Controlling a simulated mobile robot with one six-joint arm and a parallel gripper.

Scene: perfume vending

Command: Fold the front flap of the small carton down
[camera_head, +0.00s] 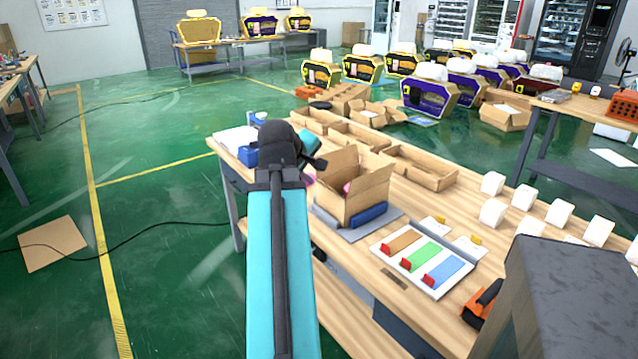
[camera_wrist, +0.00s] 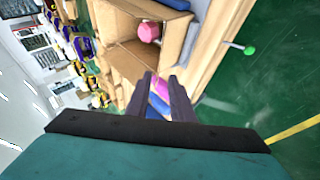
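The small brown carton (camera_head: 366,199) stands open at the top on a grey mat on the wooden table. Flaps stand up at its rim, and I cannot tell which is the front one. A pink faceted item (camera_wrist: 149,32) sits inside; a little pink shows in the head view too. In the wrist view the carton (camera_wrist: 115,22) is ahead of my gripper (camera_wrist: 161,76). The fingers are apart with a narrow gap, near the carton's edge; contact cannot be told. A pink patch shows between or beyond them.
A blue bar (camera_head: 369,214) lies against the carton. A white board with brown, green and blue strips (camera_head: 423,257) lies nearer. Open trays (camera_head: 421,168) stand behind, and white boxes (camera_head: 493,212) at right.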

